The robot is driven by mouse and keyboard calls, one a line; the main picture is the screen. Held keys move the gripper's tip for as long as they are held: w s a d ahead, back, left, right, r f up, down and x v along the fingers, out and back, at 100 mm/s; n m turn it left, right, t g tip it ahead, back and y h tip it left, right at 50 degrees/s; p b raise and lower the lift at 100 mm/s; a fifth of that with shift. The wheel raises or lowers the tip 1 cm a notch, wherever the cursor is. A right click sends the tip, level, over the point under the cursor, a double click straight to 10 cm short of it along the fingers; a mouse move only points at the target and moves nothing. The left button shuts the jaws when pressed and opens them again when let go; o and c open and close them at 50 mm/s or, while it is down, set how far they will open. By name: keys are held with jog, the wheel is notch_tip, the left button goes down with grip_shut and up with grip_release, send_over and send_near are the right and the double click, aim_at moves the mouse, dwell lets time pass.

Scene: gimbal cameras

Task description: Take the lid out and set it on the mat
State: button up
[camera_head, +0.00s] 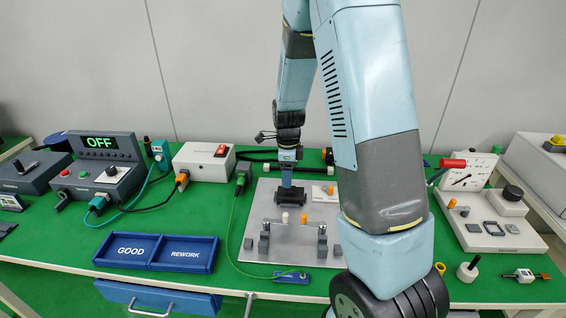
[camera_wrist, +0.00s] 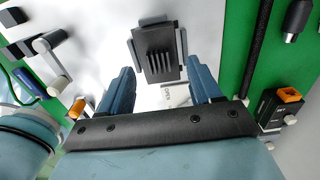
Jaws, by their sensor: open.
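A black ribbed piece (camera_wrist: 160,52), which looks like the lid, sits in a grey holder in the wrist view. In the head view a dark block (camera_head: 291,196), probably the same piece, is on the light grey plate (camera_head: 258,212) below my wrist. My gripper (camera_wrist: 160,68) is open, with one blue finger on each side of the ribbed piece and visible gaps between. The fingers do not appear to touch it. How high they are above it I cannot tell. The green mat (camera_head: 60,225) covers the table; I see no other clear mat.
Small posts and grey blocks (camera_head: 265,245) stand at the plate's front. A blue GOOD/REWORK tray (camera_head: 155,267) lies left, with a control box (camera_head: 100,172) behind it. A green cable (camera_head: 230,225) runs left of the plate. A second fixture board (camera_head: 540,242) is at right.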

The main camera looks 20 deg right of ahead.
jog(key=shift+f, duration=2.35)
jog(key=c, duration=0.9)
jog(key=shift+o, duration=0.2)
jog(key=shift+r, duration=1.3)
